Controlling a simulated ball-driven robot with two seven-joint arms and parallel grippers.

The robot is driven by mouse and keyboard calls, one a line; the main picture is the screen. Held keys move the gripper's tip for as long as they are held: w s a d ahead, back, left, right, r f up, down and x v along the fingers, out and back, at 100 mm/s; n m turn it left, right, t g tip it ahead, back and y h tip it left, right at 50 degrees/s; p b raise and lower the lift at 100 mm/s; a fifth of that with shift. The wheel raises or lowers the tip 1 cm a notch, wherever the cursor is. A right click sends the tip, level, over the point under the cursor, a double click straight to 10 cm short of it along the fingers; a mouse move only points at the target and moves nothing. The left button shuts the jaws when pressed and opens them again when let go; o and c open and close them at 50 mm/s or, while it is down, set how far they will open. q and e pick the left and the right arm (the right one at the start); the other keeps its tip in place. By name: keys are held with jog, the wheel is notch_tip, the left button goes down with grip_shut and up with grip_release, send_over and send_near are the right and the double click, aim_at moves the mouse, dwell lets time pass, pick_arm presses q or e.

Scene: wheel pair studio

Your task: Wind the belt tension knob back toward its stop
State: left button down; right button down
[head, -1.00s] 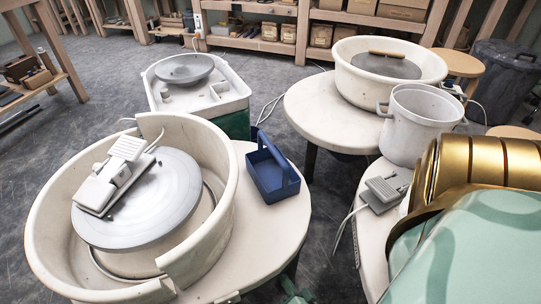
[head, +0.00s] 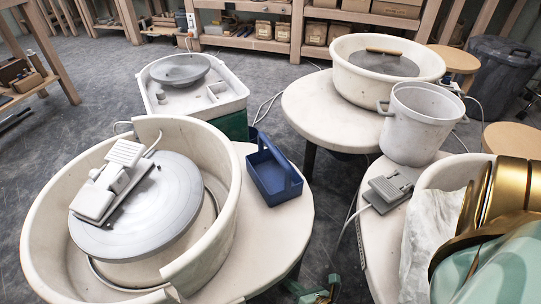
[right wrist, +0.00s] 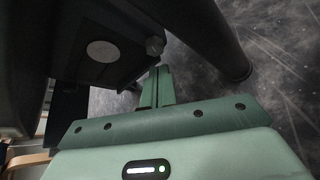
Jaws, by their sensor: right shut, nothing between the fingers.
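My right gripper (right wrist: 157,73) is shut and empty in the right wrist view, its green fingers together and pointing away from the camera. Just beyond the fingertips is a small faceted knob (right wrist: 155,46) on the underside of a dark housing (right wrist: 70,30); it looks like the tension knob. I cannot tell whether the fingertips touch it. In the head view only a green part of my right gripper (head: 316,292) shows at the bottom edge, beside the near wheel table, and the knob is hidden. My left gripper is not in view.
A dark leg (right wrist: 222,45) stands right of the fingers. A pale round disc (right wrist: 101,50) is on the housing. In the head view, the near wheel basin (head: 225,215) holds a pedal (head: 110,180); a blue caddy (head: 273,172) and grey bucket (head: 412,125) stand nearby.

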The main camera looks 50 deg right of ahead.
jog(key=w+d+n, duration=0.1)
jog(key=w+d, duration=0.1)
jog(key=w, duration=0.4)
jog(key=shift+w+d, duration=0.25)
jog(key=shift+d, duration=0.1)
jog(key=shift+a+f, duration=0.1)
jog(key=shift+f, duration=0.05)
dwell(0.4)
jog(key=shift+w+a, duration=0.15)
jog(key=shift+a, duration=0.2)
dwell(0.4)
jog(key=s+a, duration=0.2)
jog(key=s, duration=0.3)
jog(key=shift+s+r, duration=0.35)
jog(key=shift+r, duration=0.1)
